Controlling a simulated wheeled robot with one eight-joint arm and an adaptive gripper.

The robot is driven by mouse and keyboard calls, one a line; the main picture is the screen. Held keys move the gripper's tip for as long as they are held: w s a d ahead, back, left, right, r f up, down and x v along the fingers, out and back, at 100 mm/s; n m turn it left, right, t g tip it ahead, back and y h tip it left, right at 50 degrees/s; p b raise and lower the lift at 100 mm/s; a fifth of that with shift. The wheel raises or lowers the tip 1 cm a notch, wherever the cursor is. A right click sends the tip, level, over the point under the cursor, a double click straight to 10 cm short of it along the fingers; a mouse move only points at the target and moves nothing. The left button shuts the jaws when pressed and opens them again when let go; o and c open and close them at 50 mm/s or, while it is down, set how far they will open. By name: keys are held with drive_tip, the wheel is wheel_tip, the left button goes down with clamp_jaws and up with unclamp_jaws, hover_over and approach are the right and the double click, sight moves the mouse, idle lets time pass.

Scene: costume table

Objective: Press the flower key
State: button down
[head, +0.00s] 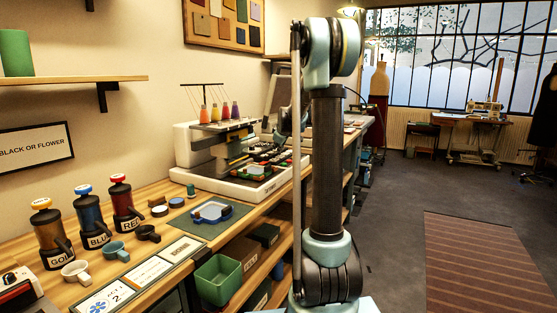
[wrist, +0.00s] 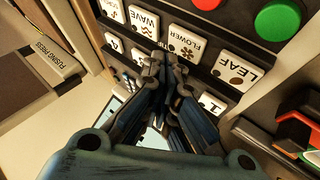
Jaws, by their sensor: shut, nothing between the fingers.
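The flower key (wrist: 184,43) is a white key with a flower mark and the word FLOWER, upside down in the wrist view. It sits on a dark panel between the WAVE key (wrist: 143,20) and the LEAF key (wrist: 238,69). My gripper (wrist: 166,62) is shut and empty, its fingertips just beside and partly over the flower key's lower left edge. I cannot tell whether they touch it.
A green button (wrist: 277,19) and a red button (wrist: 227,3) lie above the keys. More keys, including one marked 1 (wrist: 212,103), lie below. A fusing press label (wrist: 47,59) is at left. Cups and labelled dispensers (head: 93,226) stand on the bench.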

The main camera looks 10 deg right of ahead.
sight(278, 157)
drive_tip(key=shift+s+f, duration=0.1)
drive_tip(key=shift+f, duration=0.1)
idle(0.3)
drive_tip(key=shift+f, duration=0.2)
drive_tip(key=shift+f, duration=0.45)
idle(0.9)
drive_tip(key=shift+r, duration=0.95)
wheel_tip(278, 157, up, 6)
idle(0.7)
drive_tip(key=shift+s, duration=0.15)
